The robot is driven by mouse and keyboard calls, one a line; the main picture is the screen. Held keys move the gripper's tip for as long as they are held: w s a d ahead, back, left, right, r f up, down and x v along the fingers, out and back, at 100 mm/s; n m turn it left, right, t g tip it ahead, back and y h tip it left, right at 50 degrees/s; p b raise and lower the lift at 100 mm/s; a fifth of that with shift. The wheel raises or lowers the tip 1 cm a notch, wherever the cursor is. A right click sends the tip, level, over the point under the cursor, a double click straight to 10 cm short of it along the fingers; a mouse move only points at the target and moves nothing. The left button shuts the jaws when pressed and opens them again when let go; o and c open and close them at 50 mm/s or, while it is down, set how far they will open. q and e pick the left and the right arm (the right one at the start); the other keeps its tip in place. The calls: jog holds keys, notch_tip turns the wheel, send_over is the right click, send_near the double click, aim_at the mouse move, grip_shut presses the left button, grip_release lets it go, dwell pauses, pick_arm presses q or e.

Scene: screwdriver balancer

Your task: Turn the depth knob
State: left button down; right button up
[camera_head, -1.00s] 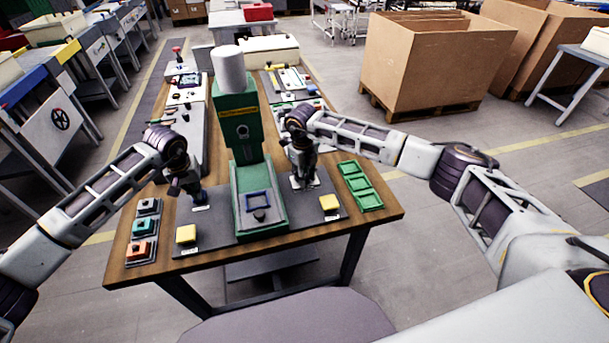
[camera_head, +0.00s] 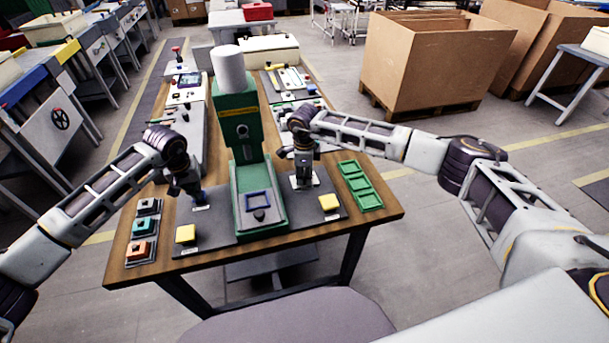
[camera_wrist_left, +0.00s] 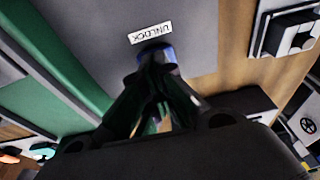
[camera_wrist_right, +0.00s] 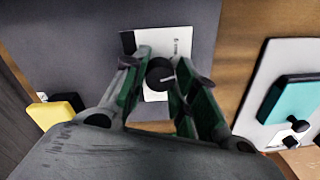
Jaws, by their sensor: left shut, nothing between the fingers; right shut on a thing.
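The depth knob, a dark round knob (camera_wrist_right: 159,73) with a light pointer line, stands on a white plate (camera_wrist_right: 130,42) with small print. My right gripper (camera_wrist_right: 160,76) points down with its fingers on both sides of the knob, shut on it. In the head view, my right gripper (camera_head: 302,181) hides the knob, and only the plate's edge (camera_head: 305,188) shows. My left gripper (camera_head: 194,194) is shut and empty. Its tips (camera_wrist_left: 156,58) are at a blue part (camera_wrist_left: 171,54) beside a label reading UNLOCK (camera_wrist_left: 150,33); I cannot tell whether they touch.
A green machine (camera_head: 240,158) with a white cylinder (camera_head: 228,69) stands between the grippers. Yellow buttons (camera_head: 186,234) and (camera_head: 328,202) sit at the mat's front. A green tray (camera_head: 362,189) is at the right, and button boxes (camera_head: 143,226) are at the left.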

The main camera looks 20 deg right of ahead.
jog(key=shift+r+n, duration=0.1)
jog(key=shift+n, duration=3)
jog(key=o, duration=1.1)
jog(key=shift+c, duration=0.2)
notch_tip(320, 180, up, 12)
jog(key=shift+s, duration=0.35)
pick_arm(q)
jog(key=shift+r+p, duration=1.35)
jog(key=shift+r, duration=2.15)
pick_arm(e)
notch_tip(320, 180, up, 3)
jog(key=shift+f, duration=0.2)
